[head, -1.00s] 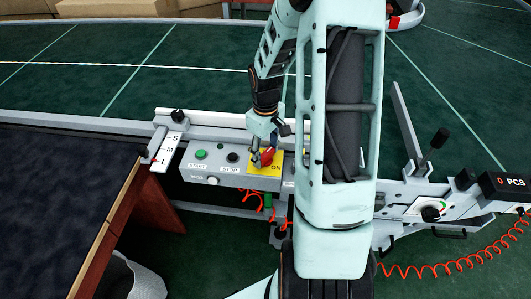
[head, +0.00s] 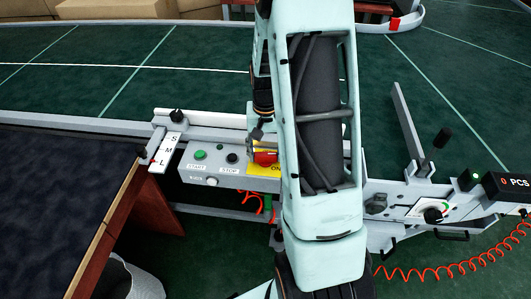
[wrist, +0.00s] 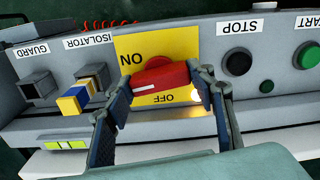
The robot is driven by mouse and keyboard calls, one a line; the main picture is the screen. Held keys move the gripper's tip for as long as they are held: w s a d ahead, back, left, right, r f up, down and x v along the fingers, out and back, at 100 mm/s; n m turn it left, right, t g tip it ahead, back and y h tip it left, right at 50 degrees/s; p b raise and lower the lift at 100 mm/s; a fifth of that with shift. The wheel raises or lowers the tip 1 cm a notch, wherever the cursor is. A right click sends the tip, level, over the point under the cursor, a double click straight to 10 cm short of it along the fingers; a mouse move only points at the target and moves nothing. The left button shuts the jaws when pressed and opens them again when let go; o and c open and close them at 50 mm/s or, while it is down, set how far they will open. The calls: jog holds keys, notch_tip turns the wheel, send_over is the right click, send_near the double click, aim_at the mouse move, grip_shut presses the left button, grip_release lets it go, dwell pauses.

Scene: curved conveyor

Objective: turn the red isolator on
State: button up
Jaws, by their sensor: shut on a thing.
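The red isolator handle (head: 264,158) sits on a yellow plate (head: 256,169) on the grey control panel. In the wrist view, where the panel appears upside down, the red handle (wrist: 163,78) lies nearly level across the yellow plate (wrist: 140,42). Its white line is at its left end, close below the word ON; the word OFF is under the handle. My gripper (wrist: 165,82) is shut on the handle, one finger at each end. In the head view my gripper (head: 260,143) is partly hidden by my arm.
A green START button (head: 200,155) and black STOP button (head: 232,157) are left of the isolator. In the wrist view, a blue and yellow block (wrist: 78,98) and GUARD socket (wrist: 38,86) are on the left. A PCS counter (head: 506,183) stands at right.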

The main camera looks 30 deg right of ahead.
aim_at(265, 153)
jog(key=shift+m, duration=0.7)
jog(key=o, duration=1.2)
jog(key=shift+c, duration=0.2)
notch_tip(265, 153, up, 12)
